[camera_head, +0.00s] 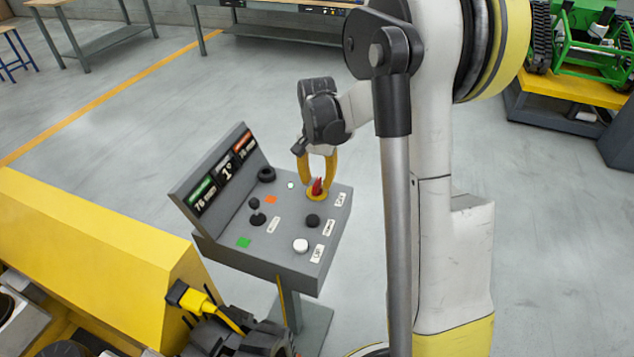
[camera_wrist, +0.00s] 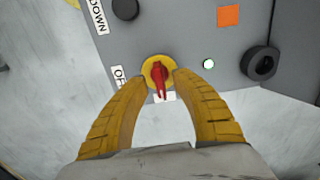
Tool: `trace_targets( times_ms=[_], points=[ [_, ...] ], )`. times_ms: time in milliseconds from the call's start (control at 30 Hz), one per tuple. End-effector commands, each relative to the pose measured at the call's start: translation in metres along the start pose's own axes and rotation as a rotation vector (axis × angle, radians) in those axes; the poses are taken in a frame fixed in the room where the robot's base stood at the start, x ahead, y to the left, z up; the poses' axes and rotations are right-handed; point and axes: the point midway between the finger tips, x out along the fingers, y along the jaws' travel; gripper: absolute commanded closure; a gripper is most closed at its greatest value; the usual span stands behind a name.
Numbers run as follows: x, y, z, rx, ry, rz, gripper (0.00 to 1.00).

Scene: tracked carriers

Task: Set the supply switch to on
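The supply switch is a red rotary handle (camera_wrist: 158,76) on a round yellow base (camera_wrist: 150,66), on a grey console (camera_head: 265,252); the handle also shows in the head view (camera_head: 317,187). In the wrist view the handle points down over a partly covered white label (camera_wrist: 166,97). A label partly reading "OFF" (camera_wrist: 119,76) lies left of it. My gripper (camera_wrist: 161,77), also in the head view (camera_head: 316,180), is open at the switch, with one yellow finger on each side. Gaps show between the fingers and the red handle. Exact contact with the base is unclear.
The console also carries a lit lamp (camera_wrist: 208,64), an orange square (camera_wrist: 228,15), a black round knob (camera_wrist: 259,63), a black button (camera_wrist: 125,8), a joystick (camera_head: 257,215) and a white button (camera_head: 300,245). A screen panel (camera_head: 222,172) rises at its back. Open floor lies behind it.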

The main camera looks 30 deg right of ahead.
Motion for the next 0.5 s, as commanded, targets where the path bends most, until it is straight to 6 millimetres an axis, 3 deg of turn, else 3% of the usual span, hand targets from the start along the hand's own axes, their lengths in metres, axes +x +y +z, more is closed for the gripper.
trace_targets(
  times_ms=[300, 500],
  points=[
    [-0.068, 0.0, 0.001, 0.0, 0.0, 0.0, 0.68],
    [-0.1, 0.0, 0.0, 0.0, 0.0, 0.0, 0.68]
  ],
)
